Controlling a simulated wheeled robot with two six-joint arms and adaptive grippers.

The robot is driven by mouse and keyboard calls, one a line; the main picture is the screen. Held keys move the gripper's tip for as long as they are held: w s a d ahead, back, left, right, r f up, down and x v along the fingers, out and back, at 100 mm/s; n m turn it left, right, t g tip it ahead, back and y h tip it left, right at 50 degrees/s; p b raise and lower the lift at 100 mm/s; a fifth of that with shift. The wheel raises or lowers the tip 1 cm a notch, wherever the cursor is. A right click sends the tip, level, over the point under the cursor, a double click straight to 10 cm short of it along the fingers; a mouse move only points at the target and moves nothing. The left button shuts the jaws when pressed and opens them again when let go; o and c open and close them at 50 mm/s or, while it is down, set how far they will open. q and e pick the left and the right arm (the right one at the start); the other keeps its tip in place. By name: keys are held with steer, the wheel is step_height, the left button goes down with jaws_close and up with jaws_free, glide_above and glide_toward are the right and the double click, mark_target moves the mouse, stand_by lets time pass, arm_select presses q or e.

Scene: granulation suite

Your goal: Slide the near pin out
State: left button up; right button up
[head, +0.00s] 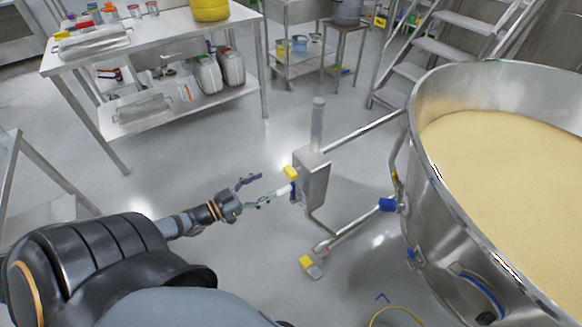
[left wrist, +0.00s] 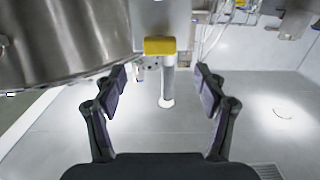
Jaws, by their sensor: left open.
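A steel box with a grey post (head: 313,180) stands on the frame beside the big round bowl. A yellow block (head: 290,173), perhaps the near pin's handle, sits on its near left side. It also shows in the left wrist view (left wrist: 160,46), centred ahead of the fingertips. My left gripper (head: 268,187) is open and empty, its fingers either side of the line to the yellow block. In the left wrist view the gripper (left wrist: 160,76) shows a gap all round the block. Any pin shaft is hidden. A second yellow block (head: 312,266) is at the frame's low end. My right gripper is out of view.
The steel bowl (head: 445,210) full of pale powder fills the right side. A steel table (head: 165,32) with bottles and a yellow tub stands at the back left. Steps (head: 440,45) rise behind the bowl. The floor left of the post is clear.

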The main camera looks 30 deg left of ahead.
mark_target(287, 175)
arm_select(q)
steer(key=b+x, duration=0.3)
steer(key=x, duration=0.2)
steer(key=b+x, duration=0.2)
steer(key=x, duration=0.1)
steer(key=shift+f+b, duration=0.3)
steer(key=shift+b, duration=0.05)
steer(key=shift+w+d+b, duration=0.2)
steer(key=shift+w+b, duration=0.25)
steer(key=shift+w+d+r, duration=0.2)
steer(key=shift+w+r, duration=0.1)
steer(key=shift+w, duration=0.25)
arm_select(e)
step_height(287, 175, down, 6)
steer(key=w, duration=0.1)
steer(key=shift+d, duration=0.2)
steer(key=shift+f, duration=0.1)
